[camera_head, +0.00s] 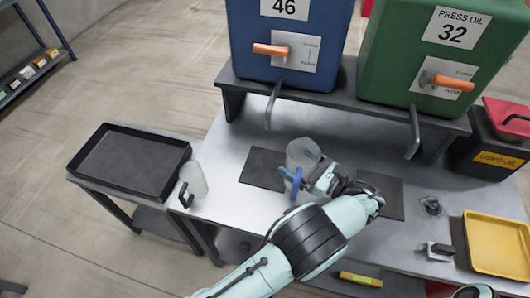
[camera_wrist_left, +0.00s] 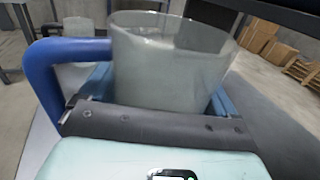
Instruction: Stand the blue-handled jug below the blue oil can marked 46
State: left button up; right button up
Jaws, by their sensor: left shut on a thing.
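The blue-handled jug (camera_head: 303,153) is a clear, upright jug over the table, just right of the left dark mat and in front of the blue oil can's spout. My left gripper (camera_head: 312,180) is shut on the jug; the jug fills the left wrist view (camera_wrist_left: 170,65), with its blue handle (camera_wrist_left: 62,62) at the left. I cannot tell whether the jug's base touches the table. The blue oil can (camera_head: 290,80) marked 46 stands on the raised shelf, with an orange lever and a spout (camera_head: 272,105) hanging down. My right gripper is not clearly in view.
The green press oil can (camera_head: 430,60) marked 32 stands right of the blue one. A black-handled jug (camera_head: 194,178) stands at the table's left edge. A black tray (camera_head: 125,125) is on the left, a yellow tray (camera_head: 500,232) and a used oil container (camera_head: 488,158) on the right.

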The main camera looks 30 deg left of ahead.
pick_arm(q)
jog(key=shift+w+a+f+b, duration=0.25)
jog(key=shift+a+f, duration=0.35)
jog(key=shift+a, duration=1.3)
jog(key=shift+w+a+f, duration=0.35)
jog(key=shift+a+f, duration=0.2)
jog(key=shift+a, duration=1.3)
jog(key=shift+w+a+f+b, duration=0.25)
jog(key=shift+a+f, duration=0.35)
jog(key=shift+a, duration=1.3)
jog(key=shift+f, duration=0.1)
jog(key=o, duration=0.8)
jog(key=shift+c, duration=0.2)
jog(key=shift+o, duration=0.3)
jog(key=shift+d, duration=0.1)
jog(key=d, duration=0.4)
jog(key=s+d, duration=0.1)
jog(key=d, duration=0.6)
jog(key=shift+s+d, duration=0.35)
jog(key=shift+s, duration=0.05)
